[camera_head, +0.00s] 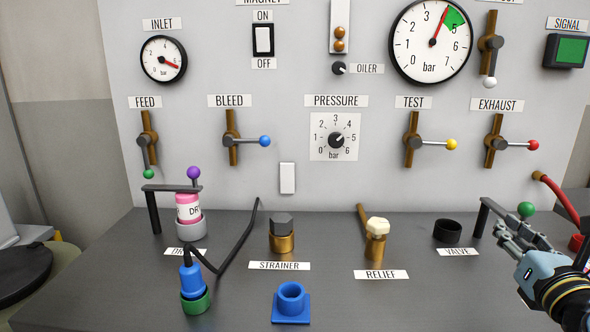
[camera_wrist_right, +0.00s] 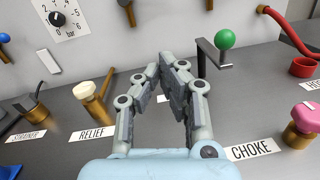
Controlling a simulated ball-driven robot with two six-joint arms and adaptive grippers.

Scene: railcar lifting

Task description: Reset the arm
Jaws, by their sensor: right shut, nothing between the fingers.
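My right gripper (camera_head: 507,232) hangs over the right part of the grey bench top in the head view, by the VALVE label. Its fingers are together with nothing between them. In the right wrist view my right gripper (camera_wrist_right: 170,68) points toward the back panel, its fingertips meeting left of a green-knobbed crank (camera_wrist_right: 224,42). That crank also shows in the head view (camera_head: 525,209), partly behind the gripper. I cannot tell whether the gripper touches the crank. My left gripper does not show.
The panel carries gauges and lever valves. On the bench stand the RELIEF fitting (camera_head: 377,228), the STRAINER fitting (camera_head: 282,225), a black cup (camera_head: 447,231), a blue socket (camera_head: 291,300) and a blue plug (camera_head: 191,278) in a green ring. The front right-centre bench is clear.

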